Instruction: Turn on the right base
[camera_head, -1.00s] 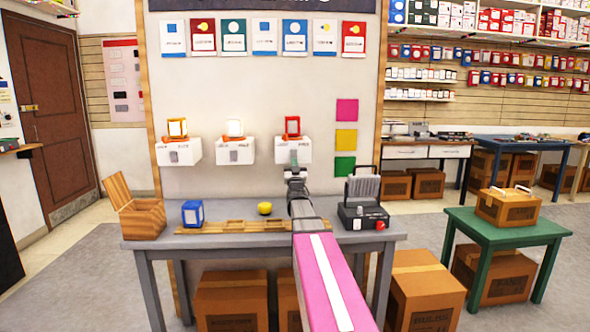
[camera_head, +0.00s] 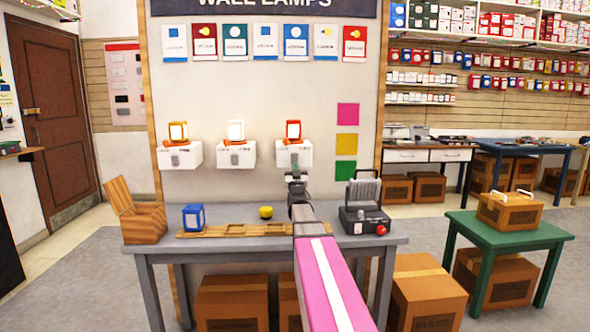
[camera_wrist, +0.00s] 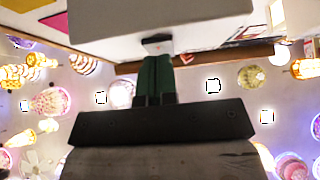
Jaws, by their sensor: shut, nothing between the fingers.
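The right base (camera_head: 284,156) is a white box on the wall panel, with a red lamp (camera_head: 293,130) on top. Its front is partly covered by my gripper. My gripper (camera_head: 294,168) is shut and empty, just in front of and below this base. In the wrist view my shut green fingers (camera_wrist: 156,66) point at a small pale grey part (camera_wrist: 157,41) at the edge of the white base (camera_wrist: 160,20). I cannot tell whether they touch it. The left base (camera_head: 180,156) and middle base (camera_head: 237,155) also carry lamps; the middle lamp (camera_head: 236,131) glows white.
The grey table (camera_head: 140,248) stands below. On it are an open wooden box (camera_head: 142,222), a blue cube lamp (camera_head: 194,217), a yellow round object (camera_head: 266,212) and a dark device with a red knob (camera_head: 364,215). A green table (camera_head: 510,232) stands at the right.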

